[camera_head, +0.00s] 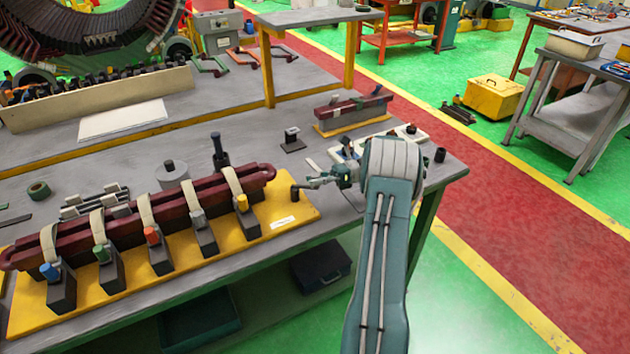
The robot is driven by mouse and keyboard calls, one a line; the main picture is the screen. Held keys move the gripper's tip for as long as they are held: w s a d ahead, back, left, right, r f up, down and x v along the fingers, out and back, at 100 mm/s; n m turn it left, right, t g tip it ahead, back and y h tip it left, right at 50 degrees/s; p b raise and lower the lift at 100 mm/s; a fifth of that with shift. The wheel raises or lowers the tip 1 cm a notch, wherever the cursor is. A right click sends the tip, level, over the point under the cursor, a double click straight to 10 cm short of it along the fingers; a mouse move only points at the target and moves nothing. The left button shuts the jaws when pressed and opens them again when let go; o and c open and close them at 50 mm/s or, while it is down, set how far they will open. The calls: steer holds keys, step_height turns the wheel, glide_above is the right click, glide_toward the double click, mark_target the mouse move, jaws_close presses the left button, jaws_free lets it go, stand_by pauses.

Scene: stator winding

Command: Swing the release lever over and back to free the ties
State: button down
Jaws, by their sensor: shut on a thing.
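A long maroon coil (180,203) lies along a yellow base plate (250,247) on the grey bench at left. Several cream ties (147,208) loop over it, each by a dark block; most of these blocks carry a coloured peg. My gripper (303,186) reaches in from the right to the plate's right end, low over the bench. Its fingers are shut on a small dark upright post (295,191), which looks like the release lever. The fingers are small in view, and the lever's pivot and exact swing are hard to make out.
A dark clamp-like post (220,155) and a grey cylinder (172,174) stand behind the coil. A small dark block (292,140) and a second maroon bar on a yellow base (352,112) stand farther back. The bench's front edge is below the plate.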

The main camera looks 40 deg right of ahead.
stand_by(0.3)
steer(key=shift+c, duration=2.2)
jaws_free()
steer(key=shift+d, duration=0.1)
step_height(320, 180, up, 10)
steer(key=shift+f, duration=0.1)
